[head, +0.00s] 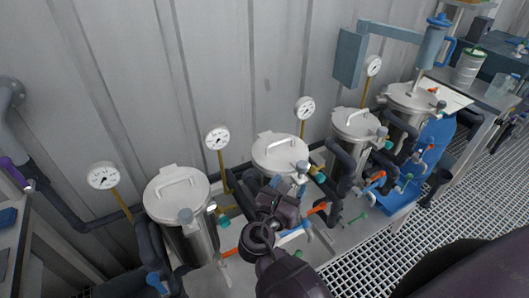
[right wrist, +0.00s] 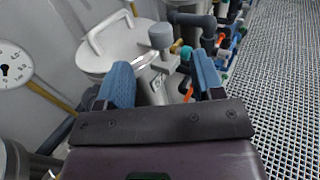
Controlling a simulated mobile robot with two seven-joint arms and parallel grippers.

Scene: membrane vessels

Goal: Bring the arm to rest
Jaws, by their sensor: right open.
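My right arm (head: 284,272) reaches up from the bottom of the head view. Its gripper (head: 296,181) is in front of the second steel vessel from the left (head: 281,152). In the right wrist view the two blue finger pads (right wrist: 163,80) stand apart. Between and beyond them are a vessel's lid clamp and its grey knob (right wrist: 161,36). I cannot tell whether the pads touch the clamp. The lid with its bar handle (right wrist: 112,32) is shut on the vessel. My left gripper is not in view.
Another lidded vessel (head: 178,190) stands left, and two more (head: 354,125) (head: 411,102) stand right, with dark pipes and colored valve handles between them. Dial gauges (head: 217,137) stand by the corrugated wall (head: 120,60). Open grating floor (head: 440,215) lies at right.

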